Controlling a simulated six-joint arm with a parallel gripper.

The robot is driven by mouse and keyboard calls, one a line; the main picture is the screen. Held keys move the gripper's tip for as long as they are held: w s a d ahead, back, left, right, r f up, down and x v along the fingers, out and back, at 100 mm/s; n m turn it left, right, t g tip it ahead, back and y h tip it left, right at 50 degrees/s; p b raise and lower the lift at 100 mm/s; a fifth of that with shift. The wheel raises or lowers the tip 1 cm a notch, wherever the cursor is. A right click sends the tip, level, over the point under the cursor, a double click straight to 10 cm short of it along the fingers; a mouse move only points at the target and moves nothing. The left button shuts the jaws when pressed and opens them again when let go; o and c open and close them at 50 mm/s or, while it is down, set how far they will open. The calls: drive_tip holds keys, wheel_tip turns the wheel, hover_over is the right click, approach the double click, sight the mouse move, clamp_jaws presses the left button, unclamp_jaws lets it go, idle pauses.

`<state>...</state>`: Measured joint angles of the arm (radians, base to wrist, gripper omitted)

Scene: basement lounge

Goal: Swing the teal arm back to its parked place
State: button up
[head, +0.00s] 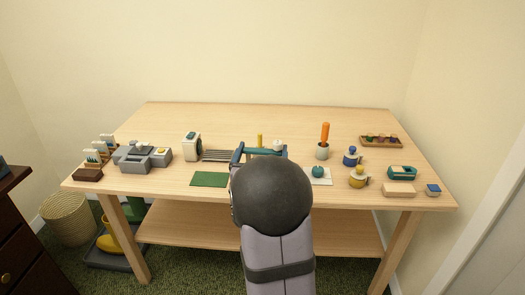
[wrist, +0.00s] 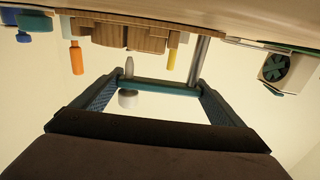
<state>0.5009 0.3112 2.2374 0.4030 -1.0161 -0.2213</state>
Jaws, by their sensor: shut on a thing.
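The teal arm (wrist: 165,87) is a thin bar that spans the space between my gripper's fingers in the wrist view. Its teal also shows in the head view (head: 262,151). A white knob with a grey stem (wrist: 128,97) sits near its left end in the wrist view; its white top (head: 278,145) shows in the head view. A grey post (wrist: 199,62) stands at the arm's other end. My gripper (wrist: 158,82) is shut on the teal arm, its blue-grey fingers at both sides. In the head view my gripper (head: 261,152) is partly hidden by my dark wrist.
A yellow peg (head: 260,140) stands just behind the arm. A pot with an orange-handled tool (head: 324,134) is to the right, a white appliance (head: 192,146) to the left. A green mat (head: 210,180) lies in front. The table's back (head: 260,115) is clear.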

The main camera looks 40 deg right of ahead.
sight(266, 153)
drive_tip(key=m+g+h+p, duration=0.1)
drive_tip(key=g, duration=0.1)
drive_tip(key=a+m+g+h+p, duration=0.1)
drive_tip(key=m+g+p, duration=0.1)
drive_tip(key=g, duration=0.1)
drive_tip(key=a+m+g+h+p, duration=0.1)
drive_tip(key=m+g+h, duration=0.1)
drive_tip(key=shift+s+r, duration=0.2)
drive_tip(key=shift+s, duration=0.15)
drive_tip(key=shift+s+a+f+m+g+p, duration=0.1)
drive_tip(key=shift+a+m+g+p, duration=0.3)
drive_tip(key=shift+m+g, duration=0.6)
drive_tip(key=shift+a+f+m+g+p, duration=0.1)
drive_tip(key=shift+m+g+p, duration=0.55)
drive_tip(key=shift+g, duration=0.75)
drive_tip(key=shift+s+a+m+g+p, duration=0.1)
drive_tip(key=shift+a+m+g+p, duration=0.15)
drive_tip(key=shift+m+g+p, duration=0.7)
drive_tip(key=shift+g+b, duration=0.4)
drive_tip(key=shift+g, duration=0.05)
drive_tip(key=o, duration=1.2)
drive_tip(key=shift+w+a, duration=0.2)
drive_tip(key=shift+a, duration=1)
drive_tip(key=shift+w+a, duration=0.15)
drive_tip(key=shift+a, duration=1.1)
drive_tip(key=shift+w+a, duration=0.2)
drive_tip(key=shift+a, duration=1)
